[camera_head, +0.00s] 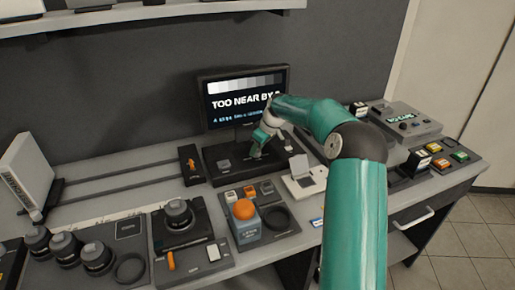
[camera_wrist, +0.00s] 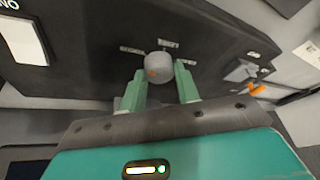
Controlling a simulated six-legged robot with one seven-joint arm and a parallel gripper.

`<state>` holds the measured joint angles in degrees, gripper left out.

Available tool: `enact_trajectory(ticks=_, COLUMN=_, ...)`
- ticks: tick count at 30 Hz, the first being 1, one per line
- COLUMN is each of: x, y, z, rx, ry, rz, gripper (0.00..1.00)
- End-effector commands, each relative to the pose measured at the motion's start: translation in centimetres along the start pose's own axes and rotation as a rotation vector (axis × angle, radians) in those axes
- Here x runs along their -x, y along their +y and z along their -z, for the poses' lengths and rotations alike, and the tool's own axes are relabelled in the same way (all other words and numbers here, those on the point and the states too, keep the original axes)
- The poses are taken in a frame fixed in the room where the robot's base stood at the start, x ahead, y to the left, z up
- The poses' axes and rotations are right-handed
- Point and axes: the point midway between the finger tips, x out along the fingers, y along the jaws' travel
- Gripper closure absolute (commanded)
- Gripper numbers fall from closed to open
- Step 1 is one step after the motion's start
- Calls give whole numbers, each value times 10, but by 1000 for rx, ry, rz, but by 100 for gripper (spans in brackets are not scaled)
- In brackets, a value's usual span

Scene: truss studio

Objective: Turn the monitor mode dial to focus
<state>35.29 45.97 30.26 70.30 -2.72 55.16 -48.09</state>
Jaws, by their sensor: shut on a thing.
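The monitor (camera_head: 235,110) stands at the back of the desk, its screen reading "TOO NEAR BY" with a grey step bar above; my arm covers the line's right end. A black control panel (camera_head: 225,177) sits before it. In the wrist view the mode dial (camera_wrist: 158,63) is a round grey knob with an orange mark on its lower left side. Small labels (camera_wrist: 168,43) ring its far side, too small to read surely. My gripper (camera_wrist: 160,76) is shut on the dial, one green finger each side. In the head view my gripper (camera_head: 258,143) hides the dial.
An orange dome button (camera_head: 244,209), a camera (camera_head: 179,213) and several lenses (camera_head: 66,248) crowd the front. A hinged white box (camera_head: 302,180) stands close right of the panel.

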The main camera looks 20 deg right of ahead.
Motion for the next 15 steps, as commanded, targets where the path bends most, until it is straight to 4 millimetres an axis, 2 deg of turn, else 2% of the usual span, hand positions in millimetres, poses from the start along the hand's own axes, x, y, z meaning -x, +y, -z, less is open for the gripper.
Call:
enact_trajectory(ticks=8, x=0, y=0, z=0, rx=1, ry=0, rz=1, gripper=91)
enact_trajectory(ticks=9, x=0, y=0, z=0, rx=1, ry=0, rz=1, gripper=66)
enact_trajectory(ticks=12, x=0, y=0, z=0, rx=1, ry=0, rz=1, gripper=47)
enact_trajectory(ticks=15, x=0, y=0, z=0, rx=1, ry=0, rz=0, gripper=47)
